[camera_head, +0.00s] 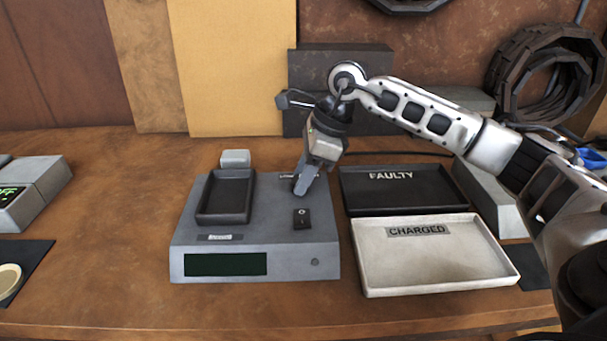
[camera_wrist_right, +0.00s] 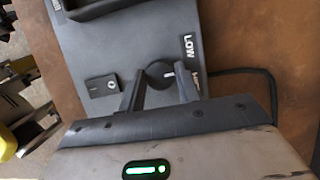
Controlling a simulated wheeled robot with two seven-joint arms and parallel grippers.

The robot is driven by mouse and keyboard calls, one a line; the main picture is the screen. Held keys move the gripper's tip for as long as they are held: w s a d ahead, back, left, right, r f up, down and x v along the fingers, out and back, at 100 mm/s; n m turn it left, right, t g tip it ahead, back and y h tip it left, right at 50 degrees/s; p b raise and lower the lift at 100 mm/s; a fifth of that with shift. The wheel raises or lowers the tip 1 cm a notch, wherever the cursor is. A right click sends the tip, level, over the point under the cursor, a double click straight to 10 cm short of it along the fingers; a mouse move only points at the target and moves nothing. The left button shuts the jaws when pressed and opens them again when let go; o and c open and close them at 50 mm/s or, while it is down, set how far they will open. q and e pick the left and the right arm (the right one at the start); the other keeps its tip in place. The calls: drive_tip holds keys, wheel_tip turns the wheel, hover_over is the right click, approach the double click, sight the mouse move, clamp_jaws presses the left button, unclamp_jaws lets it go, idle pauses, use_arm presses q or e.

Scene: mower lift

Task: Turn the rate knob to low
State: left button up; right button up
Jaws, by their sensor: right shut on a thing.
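The grey charger unit (camera_head: 285,250) stands on the bench with a dark display at its front. The rate knob (camera_wrist_right: 156,76) is a dark round dial with a short white mark on its right side in the wrist view. A white LOW label (camera_wrist_right: 188,47) lies up and right of it. A second label, partly hidden by a finger, is right of the knob, roughly where the mark points. My right gripper (camera_head: 302,188) is shut on the knob; its fingers (camera_wrist_right: 161,88) flank it in the wrist view. In the head view the gripper hides the knob. My left gripper is out of view.
A black rocker switch (camera_head: 302,218) and a dark empty cradle (camera_head: 226,217) sit on the unit. A FAULTY tray (camera_head: 365,208) and a CHARGED tray (camera_head: 375,280) stand to its right, both empty. A grey block stands behind my gripper.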

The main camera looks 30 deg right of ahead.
idle(0.5)
drive_tip(key=o, duration=1)
drive_tip(key=v, duration=1.6)
drive_tip(key=shift+w, duration=0.1)
